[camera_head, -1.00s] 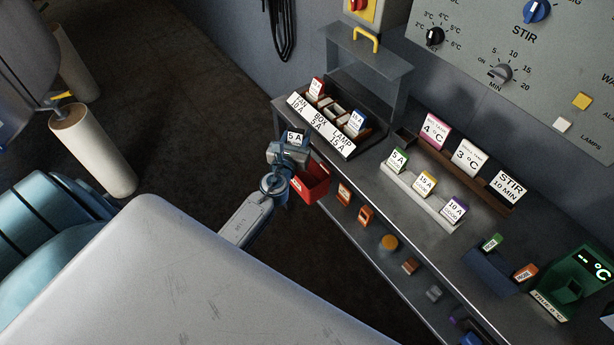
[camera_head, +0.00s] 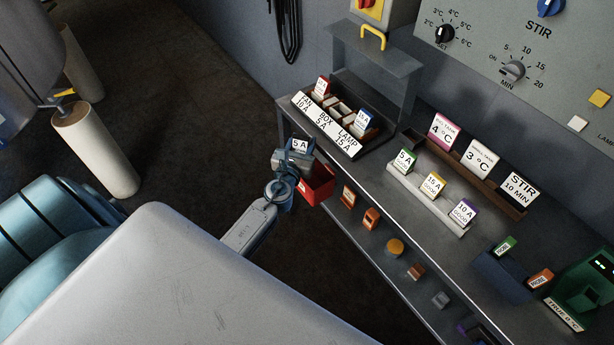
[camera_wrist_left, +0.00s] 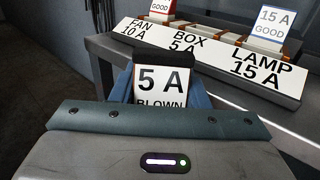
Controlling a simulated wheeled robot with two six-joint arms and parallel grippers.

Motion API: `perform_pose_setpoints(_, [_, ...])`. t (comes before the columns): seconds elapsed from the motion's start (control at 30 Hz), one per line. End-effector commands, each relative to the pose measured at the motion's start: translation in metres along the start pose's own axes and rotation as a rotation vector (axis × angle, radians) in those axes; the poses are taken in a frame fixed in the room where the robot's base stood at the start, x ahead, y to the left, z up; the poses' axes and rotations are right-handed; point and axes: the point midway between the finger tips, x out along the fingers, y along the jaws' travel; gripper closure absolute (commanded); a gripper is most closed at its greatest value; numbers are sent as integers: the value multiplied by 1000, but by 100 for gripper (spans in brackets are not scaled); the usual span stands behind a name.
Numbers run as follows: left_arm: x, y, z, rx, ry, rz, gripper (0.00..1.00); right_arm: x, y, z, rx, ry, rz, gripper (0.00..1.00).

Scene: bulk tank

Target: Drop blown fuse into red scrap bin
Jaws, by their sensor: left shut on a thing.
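The blown fuse (camera_wrist_left: 160,88), a white card marked 5 A BLOWN, is held in my left gripper (camera_head: 298,157). The fuse also shows in the head view (camera_head: 300,145) at the gripper's tip. My left gripper is shut on it, off the front edge of the bench. The red scrap bin (camera_head: 318,186) hangs at the bench's front edge, just right of and partly behind the gripper in the head view. I cannot tell whether the fuse is over its opening. My right gripper is not in view.
The fuse holder (camera_head: 341,143) stands behind, labelled FAN, BOX and LAMP, with red and blue fuses in it. A white rack (camera_head: 423,202) holds green, yellow and purple good fuses. Several small parts line the lower shelf.

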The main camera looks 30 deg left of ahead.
Motion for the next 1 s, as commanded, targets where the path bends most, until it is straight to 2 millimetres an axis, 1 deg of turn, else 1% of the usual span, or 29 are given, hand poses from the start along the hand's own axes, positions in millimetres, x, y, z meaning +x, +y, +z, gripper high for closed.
perform_pose_setpoints(0.07, [0, 0, 0, 0, 0, 0, 81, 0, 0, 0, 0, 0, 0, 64])
perform_pose_setpoints(0.1, [0, 0, 0, 0, 0, 0, 53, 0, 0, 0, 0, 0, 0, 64])
perform_pose_setpoints(0.17, [0, 0, 0, 0, 0, 0, 41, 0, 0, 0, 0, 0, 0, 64])
perform_pose_setpoints(0.2, [0, 0, 0, 0, 0, 0, 33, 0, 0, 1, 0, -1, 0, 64])
perform_pose_setpoints(0.47, [0, 0, 0, 0, 0, 0, 33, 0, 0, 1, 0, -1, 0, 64])
perform_pose_setpoints(0.57, [-5, 0, 0, 0, 1, 0, 33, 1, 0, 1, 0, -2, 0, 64])
perform_pose_setpoints(0.67, [-17, 0, -2, -1, 2, 0, 33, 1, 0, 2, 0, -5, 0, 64])
perform_pose_setpoints(0.77, [-36, 0, -2, -2, 2, 0, 33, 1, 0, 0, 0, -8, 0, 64])
perform_pose_setpoints(0.87, [-57, 0, -2, -2, 2, 0, 33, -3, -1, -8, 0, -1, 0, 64])
perform_pose_setpoints(0.93, [-71, 0, -3, -1, 2, 0, 33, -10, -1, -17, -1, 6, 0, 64])
perform_pose_setpoints(1.0, [-83, 0, -2, -1, 2, 0, 33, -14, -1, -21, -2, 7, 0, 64])
